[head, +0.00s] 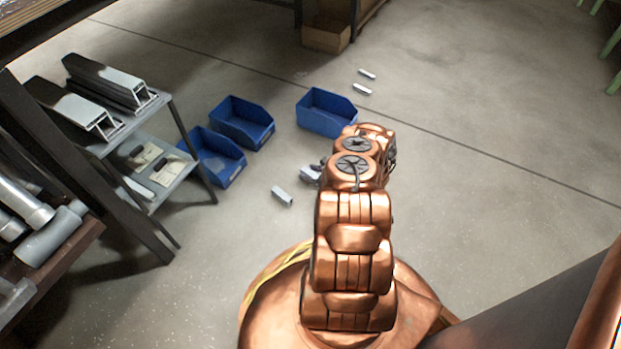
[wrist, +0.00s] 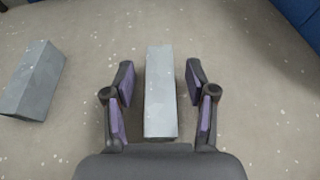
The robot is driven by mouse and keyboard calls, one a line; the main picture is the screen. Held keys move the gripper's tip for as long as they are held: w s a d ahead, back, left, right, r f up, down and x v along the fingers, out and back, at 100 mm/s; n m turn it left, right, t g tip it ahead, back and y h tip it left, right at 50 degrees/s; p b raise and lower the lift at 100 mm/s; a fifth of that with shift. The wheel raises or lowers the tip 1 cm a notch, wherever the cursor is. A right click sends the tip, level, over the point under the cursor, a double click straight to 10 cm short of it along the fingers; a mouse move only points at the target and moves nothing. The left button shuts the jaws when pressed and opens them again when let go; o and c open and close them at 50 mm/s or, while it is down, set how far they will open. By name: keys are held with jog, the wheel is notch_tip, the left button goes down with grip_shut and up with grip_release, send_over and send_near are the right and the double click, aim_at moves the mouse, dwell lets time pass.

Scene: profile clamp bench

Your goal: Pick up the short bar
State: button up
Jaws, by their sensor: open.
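A light grey bar (wrist: 160,98) lies on the floor between the two fingers of my gripper (wrist: 160,82) in the wrist view. My gripper is open, with a finger on each side of this bar and a visible gap on both sides. In the head view my arm partly covers the gripper and the first bar (head: 309,175). I cannot tell which bar is shorter.
Blue bins (head: 326,113) stand on the floor behind and left of the gripper. Two small grey bars (head: 362,89) lie farther back. A grey shelf cart (head: 150,115) with profiles stands at left, and a cardboard box (head: 325,36) at the back.

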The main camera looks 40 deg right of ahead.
jog(key=shift+w+f, duration=0.15)
jog(key=shift+w, duration=0.3)
jog(key=shift+c, duration=0.3)
grip_shut()
